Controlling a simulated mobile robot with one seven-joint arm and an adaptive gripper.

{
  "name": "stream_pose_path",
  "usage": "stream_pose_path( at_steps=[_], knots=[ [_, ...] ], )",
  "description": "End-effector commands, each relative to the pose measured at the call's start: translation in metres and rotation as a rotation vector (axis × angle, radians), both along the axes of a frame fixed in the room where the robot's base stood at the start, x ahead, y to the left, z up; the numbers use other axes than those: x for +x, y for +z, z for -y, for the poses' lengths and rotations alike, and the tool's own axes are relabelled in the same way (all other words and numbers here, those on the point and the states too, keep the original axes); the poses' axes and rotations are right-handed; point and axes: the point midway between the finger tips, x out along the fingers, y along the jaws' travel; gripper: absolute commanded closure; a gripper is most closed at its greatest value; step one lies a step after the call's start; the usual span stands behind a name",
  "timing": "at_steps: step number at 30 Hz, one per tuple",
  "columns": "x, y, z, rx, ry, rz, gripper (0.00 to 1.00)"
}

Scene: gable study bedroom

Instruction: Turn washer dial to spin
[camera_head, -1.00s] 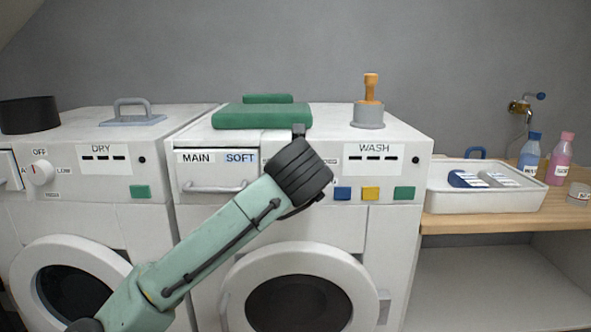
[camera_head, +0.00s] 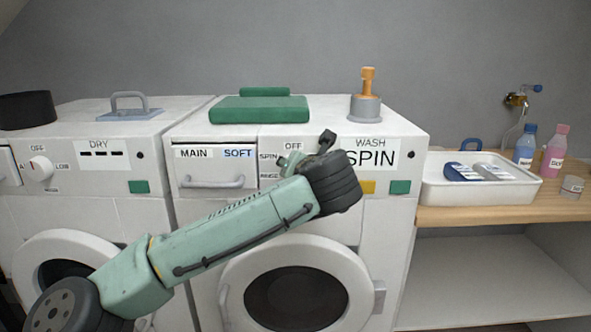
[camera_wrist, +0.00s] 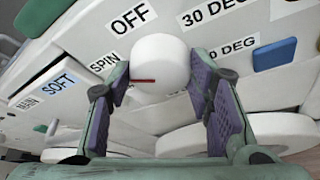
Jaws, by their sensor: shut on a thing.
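The washer (camera_head: 407,125) stands in the middle of the head view, and its display (camera_head: 371,157) reads SPIN under the word WASH. The white dial (camera_wrist: 160,55) shows in the wrist view, with a red mark pointing left toward the SPIN label (camera_wrist: 98,66). My gripper (camera_wrist: 158,82) is shut on the dial, one purple-padded finger on each side. In the head view my wrist and gripper (camera_head: 291,160) are in front of the panel and hide the dial.
The dryer (camera_head: 80,120) stands to the left with its own dial (camera_head: 40,168). The closed detergent drawer (camera_head: 212,175) is left of my gripper. Coloured buttons (camera_head: 400,187) are to its right. A white tray (camera_head: 480,195) and bottles (camera_head: 525,148) sit on the wooden counter.

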Motion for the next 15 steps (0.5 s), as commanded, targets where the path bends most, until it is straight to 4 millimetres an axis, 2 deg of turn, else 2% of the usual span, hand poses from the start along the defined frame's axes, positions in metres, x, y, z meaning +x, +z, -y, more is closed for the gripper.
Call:
stream_pose_path(
  at_steps=[9,10,15],
  knots=[
    [0.0006,0.002,-0.0007,0.002,0.001,0.005,0.81],
    [0.0006,0.002,-0.0007,0.002,0.001,0.005,0.52],
    [0.0003,0.0013,-0.0005,0.002,0.001,0.003,0.41]
  ],
)
